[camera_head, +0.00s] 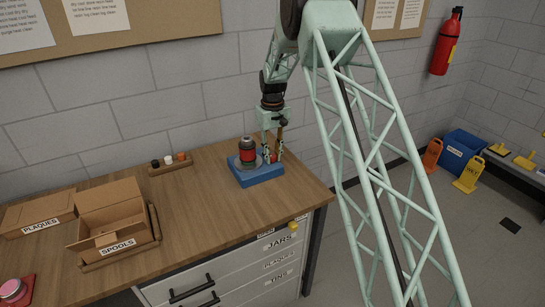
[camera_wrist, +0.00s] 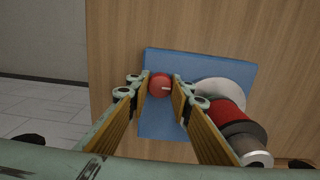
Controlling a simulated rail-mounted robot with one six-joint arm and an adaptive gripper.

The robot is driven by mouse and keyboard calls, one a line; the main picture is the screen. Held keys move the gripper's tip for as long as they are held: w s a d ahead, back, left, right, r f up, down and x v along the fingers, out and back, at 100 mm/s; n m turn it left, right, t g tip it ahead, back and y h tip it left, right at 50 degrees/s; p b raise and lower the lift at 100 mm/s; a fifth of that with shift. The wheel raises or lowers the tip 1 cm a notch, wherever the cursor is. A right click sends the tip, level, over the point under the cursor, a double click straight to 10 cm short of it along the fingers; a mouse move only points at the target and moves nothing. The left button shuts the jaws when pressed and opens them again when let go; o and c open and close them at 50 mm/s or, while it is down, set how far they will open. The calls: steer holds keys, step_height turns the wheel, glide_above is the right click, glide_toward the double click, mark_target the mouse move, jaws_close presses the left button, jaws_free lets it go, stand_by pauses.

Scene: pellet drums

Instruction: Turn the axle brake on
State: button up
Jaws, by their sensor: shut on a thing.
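The blue base (camera_head: 262,178) stands near the back right of the wooden bench. It carries a spool with a red middle (camera_head: 247,157) and dark and grey parts on top; the spool also shows at the right in the wrist view (camera_wrist: 228,116). A round red knob (camera_wrist: 160,85) with a small pale mark sits on the base beside the spool. My gripper (camera_head: 272,157) points down at the base, and in the wrist view its fingertips (camera_wrist: 159,91) are shut on the knob, one on each side. The knob's lower part is hidden.
A small wooden rack (camera_head: 170,164) with several small pieces stands at the back. Bench middle is clear.

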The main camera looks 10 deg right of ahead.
steer(key=o, duration=0.9)
steer(key=shift+n, duration=0.5)
